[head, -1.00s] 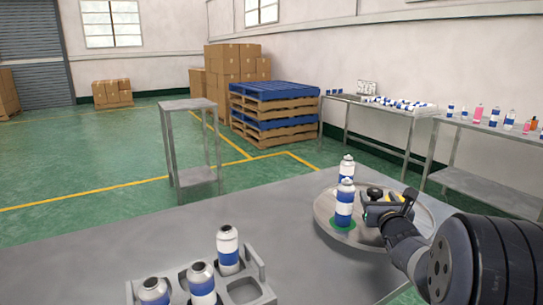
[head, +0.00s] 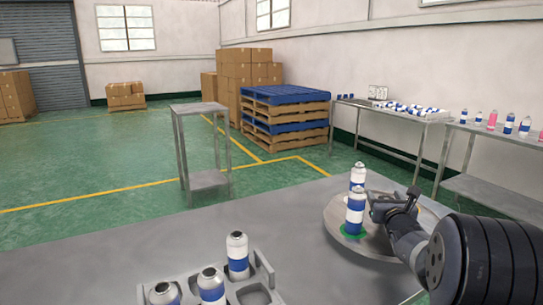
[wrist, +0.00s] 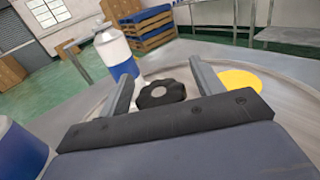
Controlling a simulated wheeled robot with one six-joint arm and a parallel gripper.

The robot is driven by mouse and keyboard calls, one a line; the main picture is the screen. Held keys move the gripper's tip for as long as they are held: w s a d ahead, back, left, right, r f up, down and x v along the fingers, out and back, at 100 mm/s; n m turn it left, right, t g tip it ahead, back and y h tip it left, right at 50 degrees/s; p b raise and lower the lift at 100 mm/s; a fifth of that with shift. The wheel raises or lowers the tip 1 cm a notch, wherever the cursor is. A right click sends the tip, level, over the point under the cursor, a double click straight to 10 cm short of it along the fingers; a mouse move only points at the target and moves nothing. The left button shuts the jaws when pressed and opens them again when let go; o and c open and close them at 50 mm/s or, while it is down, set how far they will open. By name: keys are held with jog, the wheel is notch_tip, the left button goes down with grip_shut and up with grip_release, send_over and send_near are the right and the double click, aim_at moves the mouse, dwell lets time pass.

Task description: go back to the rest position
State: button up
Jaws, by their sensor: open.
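My gripper (head: 384,203) is over the round turntable (head: 331,224) on the grey table, just right of two white-and-blue aerosol cans. In the wrist view my gripper (wrist: 160,72) has its fingers spread, with nothing held between them. A black round knob (wrist: 160,94) shows between the fingers, beyond the palm. The nearer can (head: 355,212) stands upright on a green spot, and the farther can (head: 358,174) stands behind it. A can also shows close by the left finger in the wrist view (wrist: 114,50). A yellow disc (wrist: 240,80) lies right of the fingers.
A grey holder (head: 263,272) with several cans stands at the front of the table. Another blue can body (wrist: 18,152) is at the wrist view's left edge. A small stand (head: 199,108), stacked pallets (head: 286,113) and side tables with cans lie beyond.

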jog(key=s, duration=0.3)
jog(key=s+a, duration=0.1)
jog(key=s, duration=0.6)
jog(key=shift+s+a+b, duration=0.15)
jog(key=shift+s+b, duration=0.15)
jog(key=w, duration=0.3)
jog(key=w+d+p, duration=0.1)
jog(key=w, duration=0.7)
jog(key=shift+d+r, duration=0.15)
jog(key=shift+r, duration=0.05)
jog(key=shift+s+n+y+p, duration=0.2)
jog(key=shift+n+y+p, duration=0.15)
jog(key=shift+p, duration=0.85)
jog(key=shift+n+y+p, duration=0.25)
jog(key=shift+y+p, duration=0.3)
jog(key=shift+p, duration=0.25)
jog(key=shift+n+y+p, duration=0.3)
jog(key=shift+y+p, duration=0.2)
jog(key=shift+p, duration=0.4)
